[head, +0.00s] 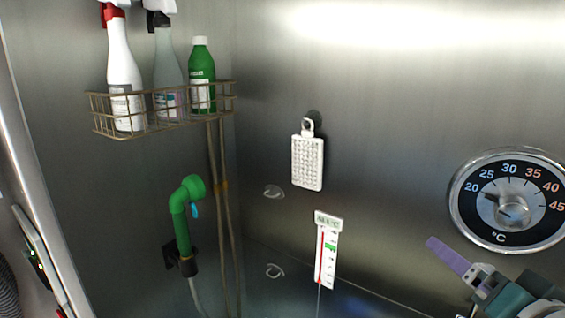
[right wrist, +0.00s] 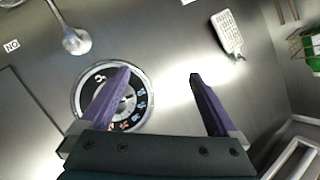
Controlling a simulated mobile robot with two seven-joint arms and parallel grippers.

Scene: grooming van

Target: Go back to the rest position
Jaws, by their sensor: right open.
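My right gripper (head: 452,260) comes in at the lower right of the head view, with a purple finger pointing up and left, below the round dial. In the right wrist view its two purple fingers (right wrist: 158,78) stand wide apart with nothing between them. The left finger overlaps the dial in that picture, and bare metal wall shows between the fingers. My left gripper is in neither view.
A round temperature dial (head: 510,200), a white studded pad (head: 308,162) and a thermometer (head: 328,252) are on the steel wall. A wire basket (head: 150,112) holds bottles above a green shower head (head: 184,212). A metal ladle-like thing (right wrist: 76,40) shows too.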

